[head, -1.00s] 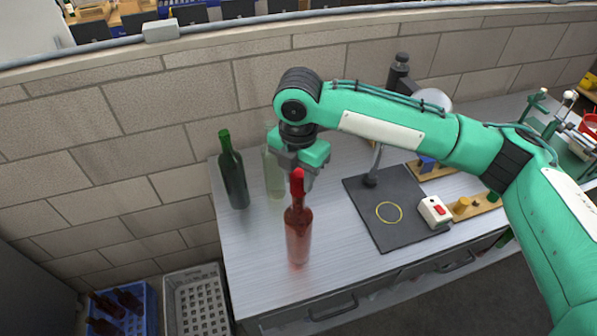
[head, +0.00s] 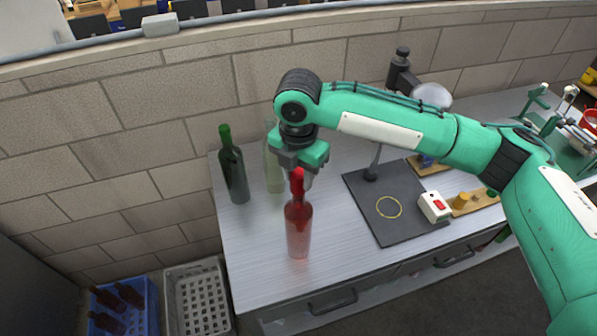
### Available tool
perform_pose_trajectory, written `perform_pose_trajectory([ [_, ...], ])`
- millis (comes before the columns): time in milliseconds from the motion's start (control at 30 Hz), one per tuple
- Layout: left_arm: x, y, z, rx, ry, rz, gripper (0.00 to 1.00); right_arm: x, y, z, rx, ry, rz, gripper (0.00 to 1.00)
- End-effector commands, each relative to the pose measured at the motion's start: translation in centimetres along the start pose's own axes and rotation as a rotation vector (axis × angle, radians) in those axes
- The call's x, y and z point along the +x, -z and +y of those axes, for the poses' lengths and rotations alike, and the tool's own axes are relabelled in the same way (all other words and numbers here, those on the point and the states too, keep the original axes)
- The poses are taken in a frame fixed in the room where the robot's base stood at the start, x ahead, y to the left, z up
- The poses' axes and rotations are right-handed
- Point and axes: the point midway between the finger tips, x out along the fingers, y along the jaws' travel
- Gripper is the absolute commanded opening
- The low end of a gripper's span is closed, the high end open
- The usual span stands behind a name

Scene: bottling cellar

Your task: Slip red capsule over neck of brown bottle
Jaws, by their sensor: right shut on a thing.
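A reddish-brown see-through bottle (head: 298,233) stands upright on the grey bench in the middle of the view. The red capsule (head: 296,185) is at the top of this bottle, over its neck. My right gripper (head: 298,172) comes down from above and is shut on the capsule's upper part, partly hiding it. How far down the neck the capsule reaches is hard to tell. My left gripper is not in view.
A dark green bottle (head: 234,170) and a pale clear bottle (head: 273,172) stand behind to the left. A dark mat (head: 405,222), a white box with a red button (head: 434,207) and a lamp (head: 432,96) are to the right. Crates (head: 198,298) stand on the floor at left.

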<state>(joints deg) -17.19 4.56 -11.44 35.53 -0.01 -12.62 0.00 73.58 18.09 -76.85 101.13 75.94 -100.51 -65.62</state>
Motion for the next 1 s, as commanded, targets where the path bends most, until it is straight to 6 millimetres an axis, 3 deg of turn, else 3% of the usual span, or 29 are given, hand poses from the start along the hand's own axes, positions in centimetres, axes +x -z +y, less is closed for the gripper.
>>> perform_pose_trajectory([
  [1000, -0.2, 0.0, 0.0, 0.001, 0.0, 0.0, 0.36, 1.3, 0.0, 0.0, 0.0, 0.0, 0.0, 0.28],
])
